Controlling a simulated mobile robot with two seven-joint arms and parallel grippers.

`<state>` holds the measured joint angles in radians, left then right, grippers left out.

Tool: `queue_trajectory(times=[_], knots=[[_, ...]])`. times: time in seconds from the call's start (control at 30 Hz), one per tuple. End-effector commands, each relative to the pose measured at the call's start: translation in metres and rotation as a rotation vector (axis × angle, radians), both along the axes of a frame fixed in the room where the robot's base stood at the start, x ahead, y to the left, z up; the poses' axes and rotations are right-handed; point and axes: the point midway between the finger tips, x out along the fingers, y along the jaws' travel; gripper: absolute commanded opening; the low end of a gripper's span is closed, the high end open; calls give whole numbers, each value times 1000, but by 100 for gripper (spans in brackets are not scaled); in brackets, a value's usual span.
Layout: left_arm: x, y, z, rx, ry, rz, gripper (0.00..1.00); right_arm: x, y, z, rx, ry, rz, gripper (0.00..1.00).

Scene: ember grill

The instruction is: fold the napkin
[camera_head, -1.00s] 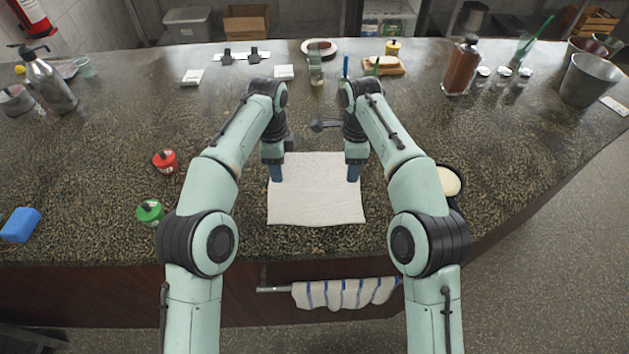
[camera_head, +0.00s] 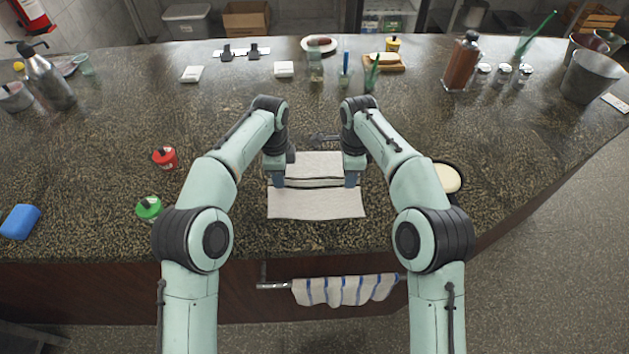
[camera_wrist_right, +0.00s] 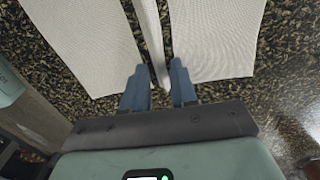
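The white napkin (camera_head: 316,204) lies on the counter in front of me. Its middle is drawn up into a raised ridge, with the far part (camera_head: 314,164) and near part flat on either side. My left gripper (camera_head: 278,182) is at the left end of the ridge. My right gripper (camera_head: 352,182) is at the right end. In the right wrist view the right fingers (camera_wrist_right: 160,72) stand on both sides of the upright napkin fold (camera_wrist_right: 150,32), with narrow gaps showing. Both appear to hold the ridge up; the left fingertips are too small to see clearly.
A dark pan (camera_head: 462,201) with a pale round item (camera_head: 447,178) is right of the napkin, partly behind my right arm. Red (camera_head: 165,158) and green (camera_head: 149,208) containers stand at left. A striped towel (camera_head: 345,290) hangs on the front rail.

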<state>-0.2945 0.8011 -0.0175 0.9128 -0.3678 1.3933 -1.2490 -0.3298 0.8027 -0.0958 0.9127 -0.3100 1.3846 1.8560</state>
Motion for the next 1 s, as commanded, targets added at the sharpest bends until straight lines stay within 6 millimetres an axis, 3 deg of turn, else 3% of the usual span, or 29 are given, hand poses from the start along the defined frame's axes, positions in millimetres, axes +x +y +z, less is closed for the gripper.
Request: queue_trajectory(times=[0.03, 0.17, 0.67, 1.0], knots=[[0, 0, -1, 1, 2, 0, 18, 0, 0, -1, -1, 2, 0, 18], [0, 0, -1, 1, 3, 0, 0, 0, 0, -1, -1, 2, 0, 0], [1, 0, 3, 1, 1, 0, 0, 1, 0, 3, -1, 2, 0, 0], [16, 0, 47, 0, -29, 0, 0, 16, 0, 47, -1, -29, 0, 0]])
